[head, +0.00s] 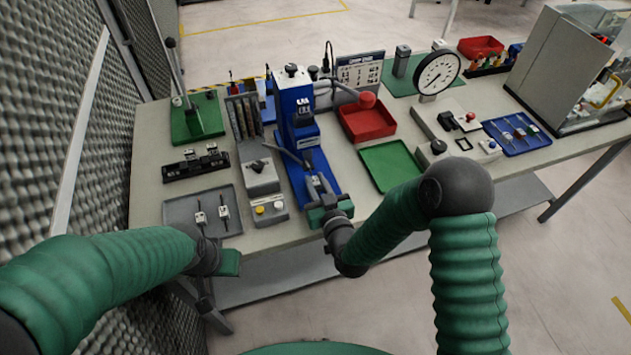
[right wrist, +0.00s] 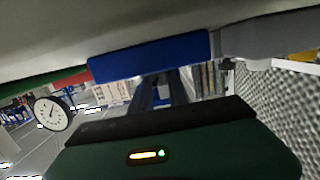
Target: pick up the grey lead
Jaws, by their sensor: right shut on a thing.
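My right gripper (head: 328,196) is at the front end of the blue press (head: 297,130), low over the table's front edge. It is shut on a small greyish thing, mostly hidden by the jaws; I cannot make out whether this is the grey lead. In the right wrist view the fingers are dark and the held thing is not clear; a blue edge (right wrist: 150,57) lies just beyond. Two leads with pale ends (head: 200,217) (head: 224,212) lie in the grey tray (head: 178,207). My left gripper (head: 228,262) hangs before the table edge, left of the right one; its jaws cannot be made out.
A grey box with buttons (head: 262,180) stands left of the press. A green tray (head: 390,163) and a red bin (head: 367,121) lie to its right. A blue tray (head: 520,133) with several leads and a dial gauge (head: 436,73) stand farther right. A mesh wall (head: 60,130) closes the left side.

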